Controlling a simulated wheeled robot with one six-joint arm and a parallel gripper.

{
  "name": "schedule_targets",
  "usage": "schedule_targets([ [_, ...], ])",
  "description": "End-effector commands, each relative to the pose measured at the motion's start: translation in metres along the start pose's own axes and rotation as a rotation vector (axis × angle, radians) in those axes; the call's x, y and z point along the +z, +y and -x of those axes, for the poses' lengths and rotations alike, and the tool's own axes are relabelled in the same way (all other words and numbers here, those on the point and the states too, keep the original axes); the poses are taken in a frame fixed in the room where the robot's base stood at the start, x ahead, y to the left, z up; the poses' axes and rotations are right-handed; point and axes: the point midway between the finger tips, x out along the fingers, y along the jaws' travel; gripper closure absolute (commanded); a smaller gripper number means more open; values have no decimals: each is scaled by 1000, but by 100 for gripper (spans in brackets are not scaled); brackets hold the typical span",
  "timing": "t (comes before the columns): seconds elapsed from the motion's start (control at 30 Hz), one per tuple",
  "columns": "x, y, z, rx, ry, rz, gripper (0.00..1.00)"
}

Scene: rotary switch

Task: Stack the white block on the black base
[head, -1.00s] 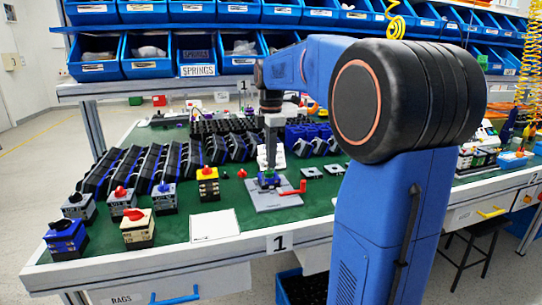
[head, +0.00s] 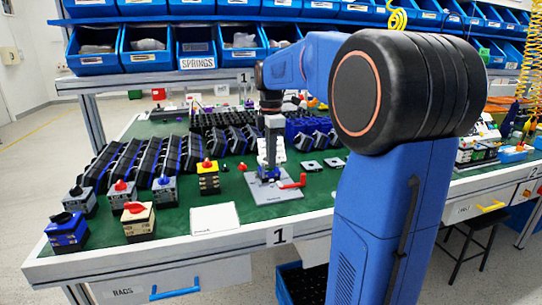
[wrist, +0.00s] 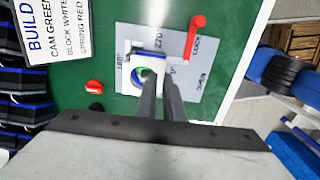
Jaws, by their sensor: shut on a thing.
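My gripper (wrist: 159,84) points down over the grey fixture plate (head: 262,193) and is shut on the white block (wrist: 134,64). The block has blue edges and a round opening with a green ring inside. In the head view my gripper (head: 270,146) hides part of the block, and its blue and white sides show low over the plate. The black base is not clearly seen in either view. I cannot tell whether the block touches anything below it.
A red lever (head: 293,182) stands on the plate's right side. Several assembled switches, such as the yellow one (head: 208,183), stand left. Rows of parts fill the table behind.

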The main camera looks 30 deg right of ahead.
Motion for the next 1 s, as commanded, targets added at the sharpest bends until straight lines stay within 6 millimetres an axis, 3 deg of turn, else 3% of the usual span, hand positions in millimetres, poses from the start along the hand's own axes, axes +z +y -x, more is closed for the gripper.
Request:
schedule_targets([
  [0.03, 0, 0, -1, 0, 0, 0, 100],
  [0.1, 0, 0, -1, 0, 0, 0, 80],
  [0.17, 0, 0, -1, 0, 0, 0, 70],
  [0.43, 0, 1, 0, 3, 0, 0, 70],
  [0.57, 0, 1, 10, 4, 0, 0, 70],
  [1.0, 0, 0, 93, 3, 0, 0, 70],
])
